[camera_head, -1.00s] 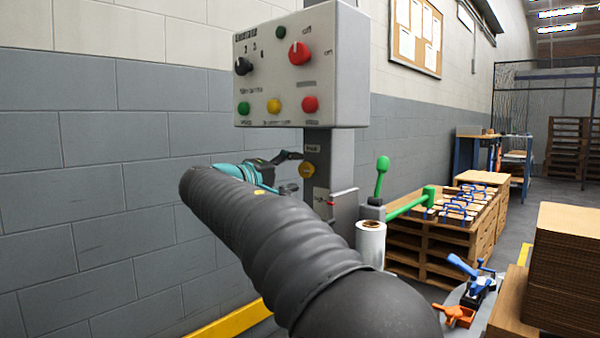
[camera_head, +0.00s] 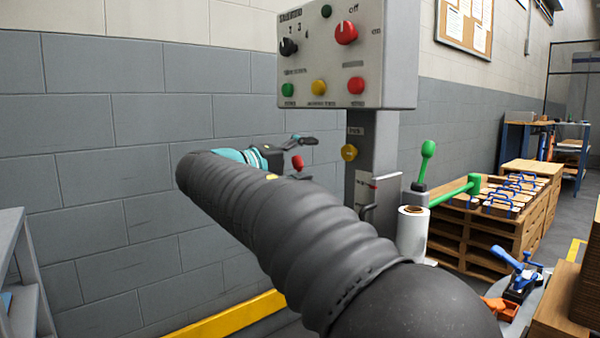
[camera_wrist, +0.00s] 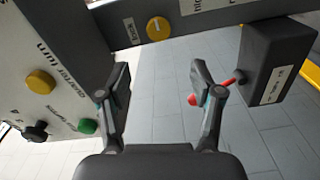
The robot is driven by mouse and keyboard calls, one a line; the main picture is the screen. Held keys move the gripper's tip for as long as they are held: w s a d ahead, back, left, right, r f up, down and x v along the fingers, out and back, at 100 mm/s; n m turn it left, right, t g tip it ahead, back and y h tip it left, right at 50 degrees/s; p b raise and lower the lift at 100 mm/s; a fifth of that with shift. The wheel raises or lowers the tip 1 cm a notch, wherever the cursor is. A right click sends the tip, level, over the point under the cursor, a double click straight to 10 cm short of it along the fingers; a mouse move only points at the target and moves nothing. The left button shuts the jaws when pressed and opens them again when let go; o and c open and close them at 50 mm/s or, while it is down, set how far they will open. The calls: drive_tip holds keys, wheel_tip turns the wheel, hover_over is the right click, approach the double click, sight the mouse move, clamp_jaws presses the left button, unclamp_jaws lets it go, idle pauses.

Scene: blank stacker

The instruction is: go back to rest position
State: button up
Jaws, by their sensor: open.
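My gripper (camera_head: 303,158) is open and extends toward the control post, left of its column in the head view. In the wrist view its two fingers (camera_wrist: 160,70) are spread apart with pale floor showing between them. A small red knob (camera_wrist: 192,100) on a red rod shows by the right finger and runs to a dark labelled box (camera_wrist: 272,62). I cannot tell whether the finger touches it. A red ball (camera_head: 297,162) shows between the fingers in the head view. The control panel (camera_head: 335,60), with coloured buttons and knobs, is above my gripper.
A yellow knob (camera_head: 348,152) sits on the column (camera_head: 372,140). Right of it are a white roll (camera_head: 412,235), a green lever (camera_head: 427,160) and a wooden pallet (camera_head: 455,235). A grey shelf (camera_head: 18,265) stands at left. The block wall (camera_head: 100,140) is behind.

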wheel_tip(320, 180, down, 12)
drive_tip(key=a+n+g+y, duration=0.1)
drive_tip(key=a+n+y, duration=0.1)
drive_tip(key=n+y, duration=0.15)
drive_tip(key=s+d+f+g+y+p, duration=0.25)
drive_tip(key=s+f+y, duration=0.25)
drive_tip(key=s+f, duration=0.3)
drive_tip(key=s+d+f+m+g+y+p, duration=0.1)
drive_tip(key=s+d+m+y+p, duration=0.2)
drive_tip(key=s, duration=0.9)
drive_tip(key=s+d+f+m+y+p, duration=0.1)
drive_tip(key=s+d+m+y+p, duration=0.2)
drive_tip(key=s, duration=1)
drive_tip(key=d+m+p, duration=0.2)
drive_tip(key=d, duration=0.1)
drive_tip(key=shift+s+d+m+g, duration=0.2)
drive_tip(key=shift+s+m+g, duration=0.1)
drive_tip(key=shift+m+g, duration=0.05)
